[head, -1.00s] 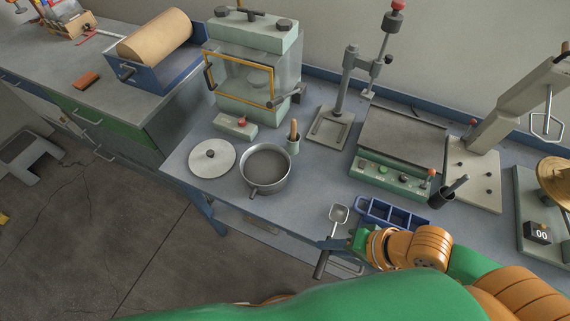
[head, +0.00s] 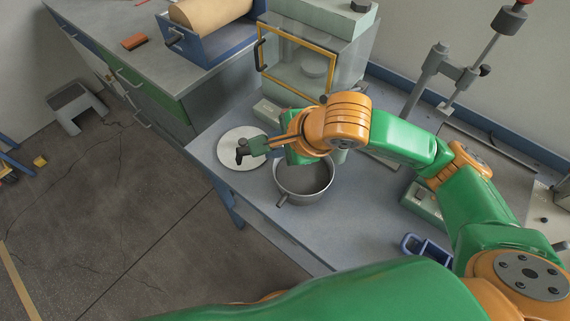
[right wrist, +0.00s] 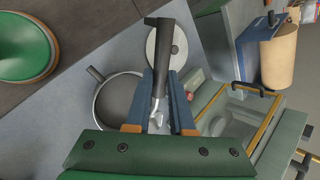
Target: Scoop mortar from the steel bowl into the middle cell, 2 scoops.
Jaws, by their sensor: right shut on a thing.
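The steel bowl (head: 312,198) stands on the bench, and its rim also shows in the right wrist view (right wrist: 98,102). My right gripper (head: 272,148) is over the bowl's far left side, shut on the black handle of a scoop (head: 243,155). In the right wrist view the gripper (right wrist: 161,88) grips this handle (right wrist: 165,42), with the metal neck below the jaws. The scoop's head is mostly hidden, so its load cannot be told. The blue mould (head: 409,241) with cells is partly hidden by my right arm; its middle cell is not clearly visible. My left gripper is out of view.
A round pale lid (head: 240,135) lies left of the bowl. A green control box (head: 421,203) and a stand (head: 430,75) are to the right. The bench's front edge runs close to the bowl.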

